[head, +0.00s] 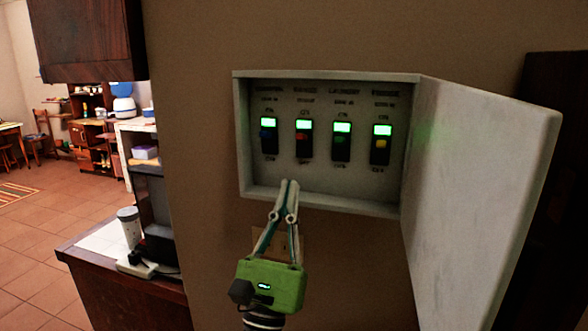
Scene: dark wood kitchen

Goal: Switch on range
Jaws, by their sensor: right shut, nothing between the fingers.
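An open breaker box (318,79) is set on the wall, with several switches in a row under printed labels. The range switch (304,146) is second from the left, with a red part; its top glows green like the others. The neighbouring switches are the blue one (268,145), the green one (341,147) and the yellow one (380,150). My right gripper (289,182) is shut and empty, pointing up at the box's lower edge, below the range switch. I cannot tell whether it touches the box. My left gripper is not in view.
The box's door (478,190) hangs open to the right. A counter (100,240) at the left holds a cup (130,226) and a power strip (134,264). A wall cabinet (85,40) hangs above left.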

